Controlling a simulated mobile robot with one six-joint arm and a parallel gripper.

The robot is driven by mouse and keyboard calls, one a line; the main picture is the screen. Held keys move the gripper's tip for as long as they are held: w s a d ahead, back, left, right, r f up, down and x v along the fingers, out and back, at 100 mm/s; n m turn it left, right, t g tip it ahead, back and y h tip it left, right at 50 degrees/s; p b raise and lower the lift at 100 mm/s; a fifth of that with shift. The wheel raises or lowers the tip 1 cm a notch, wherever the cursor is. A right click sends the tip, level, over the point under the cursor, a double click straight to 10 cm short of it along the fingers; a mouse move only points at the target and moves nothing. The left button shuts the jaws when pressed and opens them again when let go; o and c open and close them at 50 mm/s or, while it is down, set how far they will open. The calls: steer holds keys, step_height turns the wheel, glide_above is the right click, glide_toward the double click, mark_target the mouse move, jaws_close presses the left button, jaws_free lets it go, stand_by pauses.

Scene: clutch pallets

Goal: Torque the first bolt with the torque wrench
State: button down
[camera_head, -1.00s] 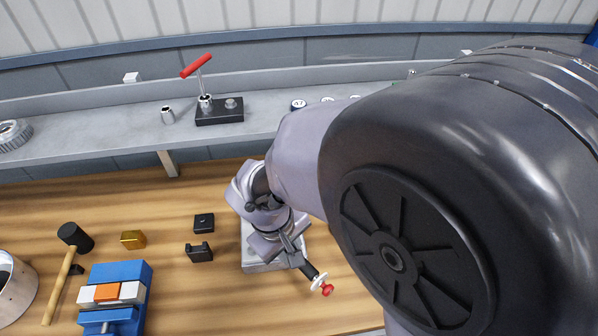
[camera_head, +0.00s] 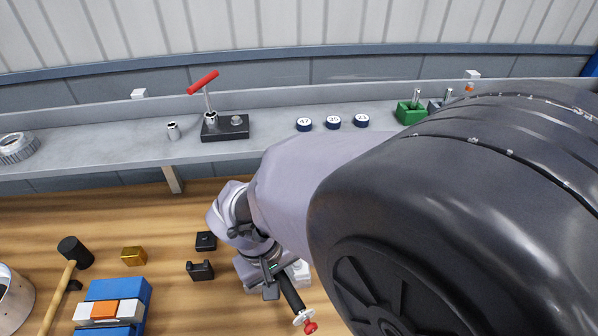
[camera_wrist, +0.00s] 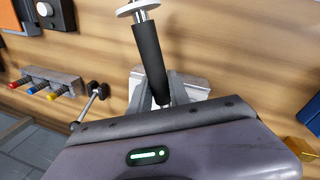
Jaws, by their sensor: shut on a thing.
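My gripper (camera_head: 277,277) is shut on a black-handled tool (camera_head: 291,295) with a white disc and a red end, low over the bench. In the wrist view, its black handle (camera_wrist: 150,60) slants up from my gripper, with the white disc at the top. I cannot tell for sure that it is the torque wrench. On the back shelf, a red T-handled tool (camera_head: 203,83) stands upright on a black block (camera_head: 225,134), beside a silver bolt-like head (camera_head: 236,121). Which bolt is first cannot be told. My arm covers much of the right side.
Numbered discs (camera_head: 333,121) and a green block (camera_head: 410,112) are on the shelf (camera_head: 100,158). A hammer (camera_head: 72,250), a brass block (camera_head: 133,256), black blocks (camera_head: 200,270) and a blue vise (camera_head: 118,290) sit on the bench at left. A pale grey fixture (camera_wrist: 190,88) is behind the tool.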

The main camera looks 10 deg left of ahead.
steer(key=shift+s+a+m, duration=0.15)
steer(key=shift+a+m, duration=0.05)
steer(key=shift+m, duration=0.1)
steer(key=shift+s+a+m+b, duration=0.3)
steer(key=shift+s+a+m, duration=0.2)
steer(key=shift+a+m, duration=0.35)
steer(key=shift+a, duration=0.1)
steer(key=shift+s+a+m, duration=0.2)
steer(key=shift+a+m, duration=0.05)
steer(key=shift+a, duration=0.15)
steer(key=shift+w+d, duration=0.15)
steer(key=shift+d, duration=0.2)
